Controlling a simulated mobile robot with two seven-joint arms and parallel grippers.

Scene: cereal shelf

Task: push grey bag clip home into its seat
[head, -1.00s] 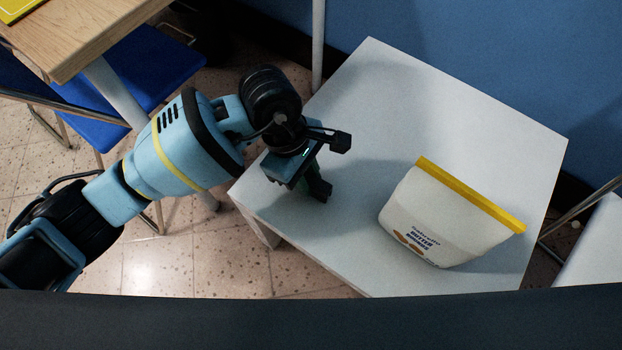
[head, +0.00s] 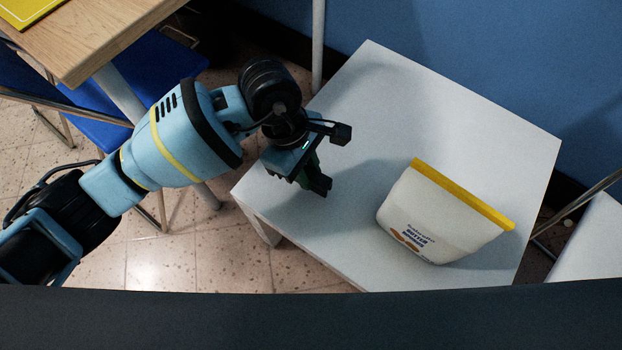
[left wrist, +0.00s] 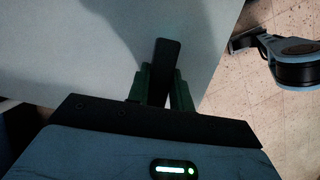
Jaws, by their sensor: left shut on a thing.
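My left gripper (head: 317,183) points down over the near left part of the white table, to the left of the bag and apart from it. In the left wrist view its green fingers (left wrist: 160,88) are shut on a dark, narrow bar, which looks like the grey bag clip (left wrist: 166,60). In the head view the clip cannot be told apart from the dark fingertips. A white bag (head: 440,218) with a yellow strip (head: 463,193) along its top edge stands on the right half of the table. No separate seat can be made out. My right gripper does not show.
The white table (head: 440,120) is bare apart from the bag. A blue wall (head: 540,60) is behind it. A wooden table (head: 85,35) and a blue chair (head: 150,75) are at the upper left, and a pale seat (head: 595,245) is at the right.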

